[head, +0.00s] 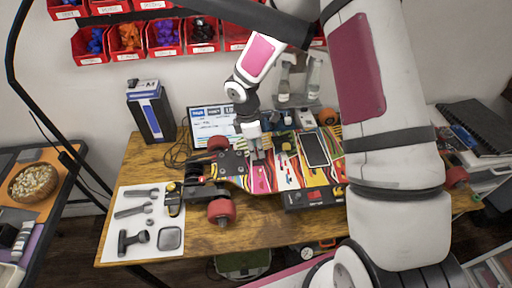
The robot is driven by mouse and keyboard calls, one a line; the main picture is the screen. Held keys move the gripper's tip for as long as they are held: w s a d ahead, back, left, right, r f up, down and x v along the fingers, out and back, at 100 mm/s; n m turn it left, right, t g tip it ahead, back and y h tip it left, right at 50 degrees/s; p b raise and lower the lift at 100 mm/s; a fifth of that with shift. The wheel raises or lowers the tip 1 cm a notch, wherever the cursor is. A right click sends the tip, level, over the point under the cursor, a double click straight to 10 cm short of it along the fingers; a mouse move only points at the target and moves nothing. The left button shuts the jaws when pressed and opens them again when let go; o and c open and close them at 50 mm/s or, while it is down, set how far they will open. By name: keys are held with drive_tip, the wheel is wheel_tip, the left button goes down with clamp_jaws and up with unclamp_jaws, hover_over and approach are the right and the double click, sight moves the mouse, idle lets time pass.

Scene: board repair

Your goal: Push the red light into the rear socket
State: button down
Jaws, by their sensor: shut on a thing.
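The electric skateboard (287,172) lies across the wooden table, its deck striped in many colours. My gripper (258,156) points down over the left part of the deck, close to the surface. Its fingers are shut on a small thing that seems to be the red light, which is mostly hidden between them. The rear socket cannot be made out at this size. I cannot tell whether the light touches the deck.
A white mat (112,243) with wrenches and other tools lies at the table's left. A phone-like slab (314,149) rests on the deck. A laptop (212,122) and a blue-black box (152,112) stand behind. Red bins (90,57) hang on the wall.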

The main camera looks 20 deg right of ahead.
drive_tip(key=shift+f, duration=0.5)
idle(0.8)
drive_tip(key=c, duration=1.2)
unclamp_jaws()
drive_tip(key=shift+c, duration=0.2)
drive_tip(key=shift+o, duration=0.4)
drive_tip(key=shift+o, duration=0.9)
drive_tip(key=shift+r, duration=0.4)
drive_tip(key=shift+r, duration=0.35)
drive_tip(key=shift+r, duration=0.8)
